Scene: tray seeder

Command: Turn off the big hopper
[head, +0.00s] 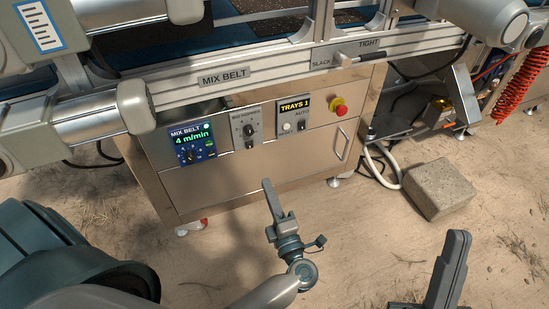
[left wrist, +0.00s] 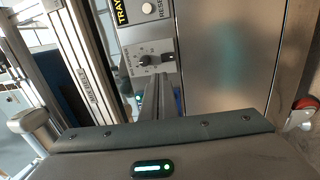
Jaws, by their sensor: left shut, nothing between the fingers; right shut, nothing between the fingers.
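The panel section marked for the big hopper (head: 239,119) is on the front of the metal control cabinet, between the blue mix belt display and the trays display. It carries a dark knob (head: 249,130) with a second dark control just below. In the left wrist view the panel appears turned sideways, with the dark knob (left wrist: 145,60) just beyond the fingers. The knob's exact setting is too small to read. My left gripper (head: 268,184) is shut and empty, in front of and below the panel, apart from it. My right gripper (head: 458,236) is shut and empty at lower right.
The mix belt display (head: 193,143) reads 4 m/min. A red emergency button (head: 339,106) and a metal handle (head: 343,144) are to the right. The belt's rail (head: 280,67) overhangs the cabinet. A concrete block (head: 438,188) lies on the sandy ground at right.

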